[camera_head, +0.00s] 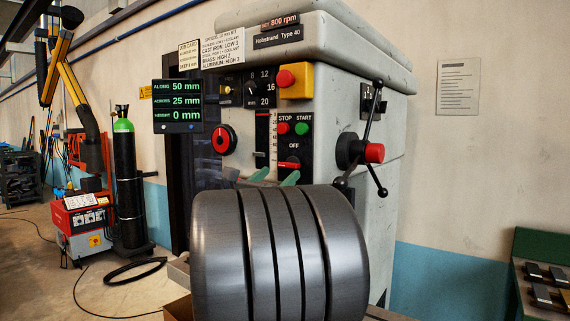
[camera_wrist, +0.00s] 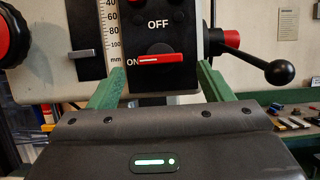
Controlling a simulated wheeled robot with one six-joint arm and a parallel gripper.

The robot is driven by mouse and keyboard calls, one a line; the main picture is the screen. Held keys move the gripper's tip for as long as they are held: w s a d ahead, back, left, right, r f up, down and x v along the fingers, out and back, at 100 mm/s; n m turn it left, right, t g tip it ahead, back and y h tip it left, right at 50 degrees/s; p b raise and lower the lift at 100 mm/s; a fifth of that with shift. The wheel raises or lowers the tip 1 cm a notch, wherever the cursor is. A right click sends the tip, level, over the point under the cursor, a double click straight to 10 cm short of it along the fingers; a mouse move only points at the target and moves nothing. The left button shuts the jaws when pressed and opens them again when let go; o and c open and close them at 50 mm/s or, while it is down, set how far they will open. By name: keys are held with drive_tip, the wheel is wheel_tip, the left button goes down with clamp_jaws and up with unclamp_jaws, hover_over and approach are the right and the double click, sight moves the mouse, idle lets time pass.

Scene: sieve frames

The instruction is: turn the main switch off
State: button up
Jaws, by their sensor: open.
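A red-handled switch (camera_head: 289,163) sits on the black panel of the grey machine, below the STOP and START buttons. In the wrist view its red handle (camera_wrist: 161,59) lies nearly level, with OFF above it and ON at its left end. My gripper (camera_head: 279,174) has green fingers spread wide and empty, just below the switch in the head view. In the wrist view the fingers of my gripper (camera_wrist: 158,69) stand left and right of the handle, apart from it. The lower part of the panel is hidden behind my arm in the head view.
A red rotary knob (camera_head: 221,140) on a black disc is to the left. Green START (camera_head: 302,128) and red STOP (camera_head: 284,128) buttons are just above. A yellow box with a red button (camera_head: 286,78) is higher up. A handle with a red hub (camera_head: 374,153) juts out on the right.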

sight(286, 167)
drive_tip(key=shift+p+x, duration=0.4)
drive_tip(key=shift+x, duration=1.7)
drive_tip(key=c, duration=1)
